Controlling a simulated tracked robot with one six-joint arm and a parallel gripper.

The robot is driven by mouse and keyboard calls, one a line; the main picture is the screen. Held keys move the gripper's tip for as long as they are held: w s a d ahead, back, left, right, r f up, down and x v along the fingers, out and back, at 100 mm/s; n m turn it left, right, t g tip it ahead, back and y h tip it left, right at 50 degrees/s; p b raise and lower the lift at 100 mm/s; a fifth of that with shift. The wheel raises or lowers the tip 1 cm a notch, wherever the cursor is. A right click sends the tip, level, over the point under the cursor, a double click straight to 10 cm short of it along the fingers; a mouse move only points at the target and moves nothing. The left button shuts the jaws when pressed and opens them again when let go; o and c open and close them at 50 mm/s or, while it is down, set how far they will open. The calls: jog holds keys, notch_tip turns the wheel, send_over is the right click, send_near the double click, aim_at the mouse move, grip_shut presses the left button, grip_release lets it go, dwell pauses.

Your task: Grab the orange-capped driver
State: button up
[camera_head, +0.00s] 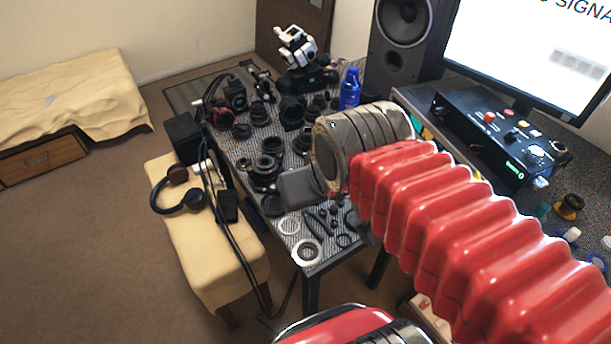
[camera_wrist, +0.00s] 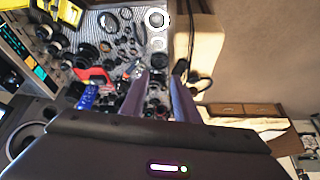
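I cannot pick out an orange-capped driver for certain in either view. Many small black lens parts and tools lie crowded on the striped table (camera_head: 330,262), too small to tell apart. In the wrist view my gripper (camera_wrist: 160,76) has two purple-grey fingers spread apart, with a gap between them. I see nothing held in the gap; dark lens parts show beyond it. In the head view my red arm and its metal end reach over the table's right side and hide part of it; I cannot make out the fingers there.
A blue bottle (camera_head: 350,89) and a white-and-black device (camera_head: 296,47) stand at the table's back. A control box (camera_head: 488,135), speaker (camera_head: 401,38) and monitor (camera_head: 540,45) are on the right. A tan bench (camera_head: 226,262) with headphones (camera_head: 178,190) adjoins the left.

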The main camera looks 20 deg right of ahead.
jog(key=w+d+f+m+g, duration=0.1)
jog(key=w+d+m+g, duration=0.15)
jog(key=w, duration=0.65)
jog(key=w+d+f+m+g, duration=0.1)
jog(key=w+d, duration=0.2)
jog(key=w, duration=0.6)
jog(key=w+d+f+m+g, duration=0.1)
jog(key=w+d+f, duration=0.2)
jog(key=w+f, duration=0.4)
jog(key=w+d+f+m+g, duration=0.1)
jog(key=w+d+f, duration=0.2)
jog(key=w+f, duration=0.3)
notch_tip(320, 180, down, 2)
jog(key=shift+w+d+f, duration=0.1)
jog(key=shift+w+d, duration=0.2)
jog(key=shift+w, duration=0.1)
jog(key=shift+m, duration=0.25)
notch_tip(320, 180, down, 8)
jog(key=shift+f, duration=0.25)
jog(key=shift+f, duration=0.1)
